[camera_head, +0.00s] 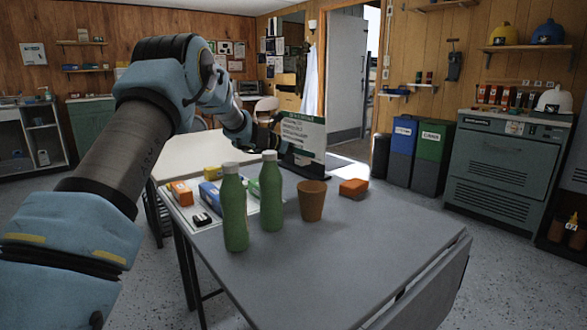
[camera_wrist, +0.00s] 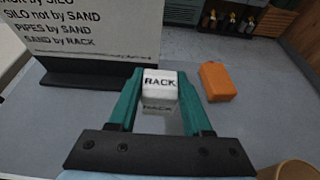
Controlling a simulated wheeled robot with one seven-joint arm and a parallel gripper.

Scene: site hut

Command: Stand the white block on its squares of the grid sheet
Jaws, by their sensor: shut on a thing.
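The white block (camera_wrist: 159,88), marked RACK, is between the teal fingers of my gripper (camera_wrist: 160,106) in the wrist view. My gripper is shut on it, above the grey table. In the head view my gripper (camera_head: 272,134) is beside the standing sign, and I cannot make out the block there. The grid sheet (camera_head: 216,210) lies on the table's left part. An orange block (camera_head: 180,193), a yellow block (camera_head: 213,173), a blue block (camera_head: 210,194) and a small black-and-white piece (camera_head: 202,219) are on it. Bottles hide part of the sheet.
Two green bottles (camera_head: 235,208) (camera_head: 271,192) stand in front of the sheet, with a brown cup (camera_head: 312,201) to their right. A loose orange block (camera_head: 353,188) also shows in the wrist view (camera_wrist: 217,82). The sign (camera_head: 303,135) stands behind. The table's front right (camera_head: 350,250) is clear.

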